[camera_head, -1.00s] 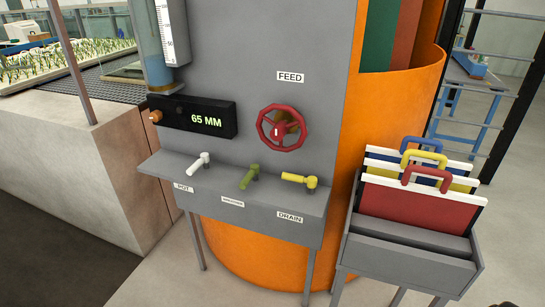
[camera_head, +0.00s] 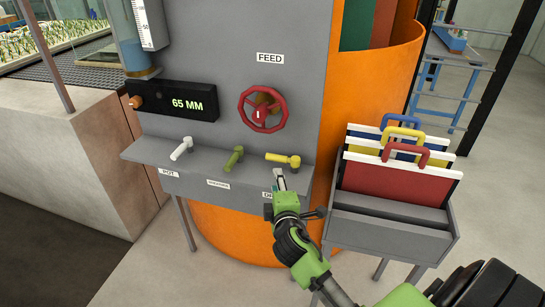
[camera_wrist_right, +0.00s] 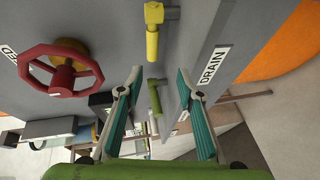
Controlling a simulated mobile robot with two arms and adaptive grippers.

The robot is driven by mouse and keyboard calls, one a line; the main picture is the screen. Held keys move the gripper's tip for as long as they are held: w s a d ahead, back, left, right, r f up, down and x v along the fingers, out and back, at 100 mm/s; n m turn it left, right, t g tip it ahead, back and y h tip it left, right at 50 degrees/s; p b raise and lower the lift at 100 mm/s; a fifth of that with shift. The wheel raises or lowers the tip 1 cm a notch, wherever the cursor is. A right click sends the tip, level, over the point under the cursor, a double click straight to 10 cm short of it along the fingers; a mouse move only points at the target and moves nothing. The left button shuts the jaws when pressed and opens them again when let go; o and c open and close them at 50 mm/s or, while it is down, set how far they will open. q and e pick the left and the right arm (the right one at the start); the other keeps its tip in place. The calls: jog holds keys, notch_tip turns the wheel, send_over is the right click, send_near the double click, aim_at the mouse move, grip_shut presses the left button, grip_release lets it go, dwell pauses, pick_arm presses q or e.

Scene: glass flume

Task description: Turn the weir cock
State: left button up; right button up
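Three cocks stand in a row on the grey shelf of the panel: a white one (camera_head: 181,148) at left, a green one (camera_head: 233,158) in the middle and a yellow one (camera_head: 282,159) at right. The middle label (camera_head: 218,184) is too small to read, and no label legibly says weir. My right gripper (camera_head: 281,176) is just in front of and below the yellow cock. In the right wrist view the gripper (camera_wrist_right: 160,80) is open and empty, with the green cock (camera_wrist_right: 155,99) between its fingers in the picture and the yellow cock (camera_wrist_right: 153,30) farther up. My left gripper is out of view.
A red handwheel (camera_head: 262,109) marked FEED is above the cocks. A display (camera_head: 175,100) reads 65 MM. A grey rack (camera_head: 385,230) with coloured-handled boards stands right of the shelf, close to my right arm. The orange drum (camera_head: 240,237) is below.

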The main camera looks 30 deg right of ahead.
aim_at(273, 159)
jog(key=x, duration=0.4)
jog(key=r+x, duration=0.1)
jog(key=x, duration=0.4)
jog(key=p+x, duration=0.1)
jog(key=x, duration=0.4)
jog(key=shift+d+r, duration=0.2)
jog(key=shift+r, duration=0.15)
